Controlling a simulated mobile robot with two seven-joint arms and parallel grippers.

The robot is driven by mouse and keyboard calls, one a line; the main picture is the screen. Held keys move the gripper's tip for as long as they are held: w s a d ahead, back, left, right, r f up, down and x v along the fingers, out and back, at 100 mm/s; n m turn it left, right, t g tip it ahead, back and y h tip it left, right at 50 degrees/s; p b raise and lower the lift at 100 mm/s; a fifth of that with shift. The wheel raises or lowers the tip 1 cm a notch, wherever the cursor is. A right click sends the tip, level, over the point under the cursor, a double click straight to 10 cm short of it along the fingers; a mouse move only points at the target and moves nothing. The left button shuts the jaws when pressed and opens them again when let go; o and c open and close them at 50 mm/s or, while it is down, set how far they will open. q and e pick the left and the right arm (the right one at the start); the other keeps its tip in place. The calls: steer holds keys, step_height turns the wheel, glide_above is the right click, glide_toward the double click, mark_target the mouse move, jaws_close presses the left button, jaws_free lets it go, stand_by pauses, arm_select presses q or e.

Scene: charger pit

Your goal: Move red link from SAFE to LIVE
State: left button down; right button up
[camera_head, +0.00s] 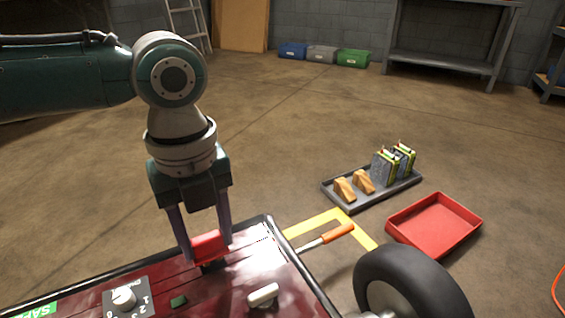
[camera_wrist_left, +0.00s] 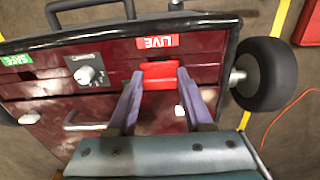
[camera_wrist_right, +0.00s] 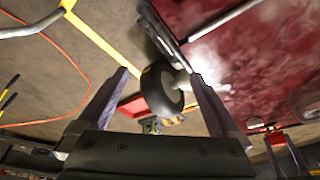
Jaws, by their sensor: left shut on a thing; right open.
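My left gripper (camera_head: 207,247) is shut on the red link (camera_head: 207,243) above the dark red cart top. A black part (camera_head: 213,267) shows just below the link; I cannot tell whether the link is seated in it. In the left wrist view the link (camera_wrist_left: 160,73) is between the fingertips, right beside the red LIVE label (camera_wrist_left: 155,41). The green SAFE label (camera_wrist_left: 18,60) is at the far left end of the cart. My right gripper (camera_wrist_right: 163,82) is open and empty, with a wheel beyond its fingers; it does not show in the head view.
A rotary knob (camera_head: 124,298) and a pale handle (camera_head: 263,295) stand on the cart top. A black wheel (camera_head: 408,285) is at the cart's right. On the floor are a red tray (camera_head: 436,226) and a dark tray (camera_head: 372,197) with blocks.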

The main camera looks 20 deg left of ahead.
arm_select(q)
steer(key=shift+f+b, duration=0.55)
steer(key=shift+f, duration=0.95)
stand_by(0.5)
steer(key=shift+c, duration=1.1)
jaws_free()
step_height(320, 180, up, 10)
steer(key=p, duration=0.7)
steer(key=shift+r+p, duration=0.1)
steer(key=shift+p, duration=0.2)
